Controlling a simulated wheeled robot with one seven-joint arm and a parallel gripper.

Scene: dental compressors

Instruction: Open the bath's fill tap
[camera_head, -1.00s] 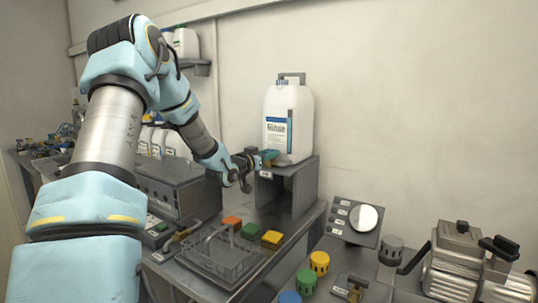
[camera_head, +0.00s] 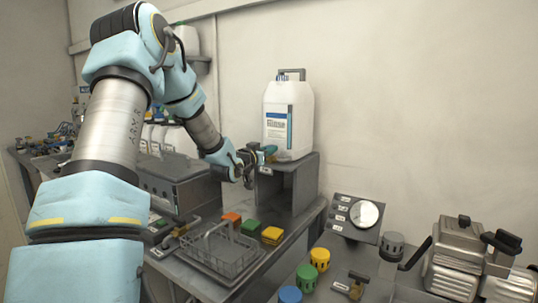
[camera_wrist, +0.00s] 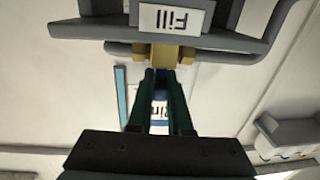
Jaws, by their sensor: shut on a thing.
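The brass fill tap (camera_wrist: 163,54) sits just beside the white "Fill" label (camera_wrist: 172,18) in the wrist view. My gripper (camera_wrist: 160,78) reaches to the tap with its two dark green fingers close together, shut on its handle. The fingers hide most of the handle. In the head view my gripper (camera_head: 268,152) is at the front of the grey stand (camera_head: 304,185), just above its small label. A white jug (camera_head: 288,118) stands upright on the stand. The bath, a grey metal box (camera_head: 172,185), is left of the stand, partly behind my arm.
A wire basket (camera_head: 222,255) lies on the bench below my gripper, beside orange, green and yellow blocks (camera_head: 250,228). A gauge panel (camera_head: 357,217), coloured knobs (camera_head: 319,259) and a metal compressor (camera_head: 456,262) are at the right.

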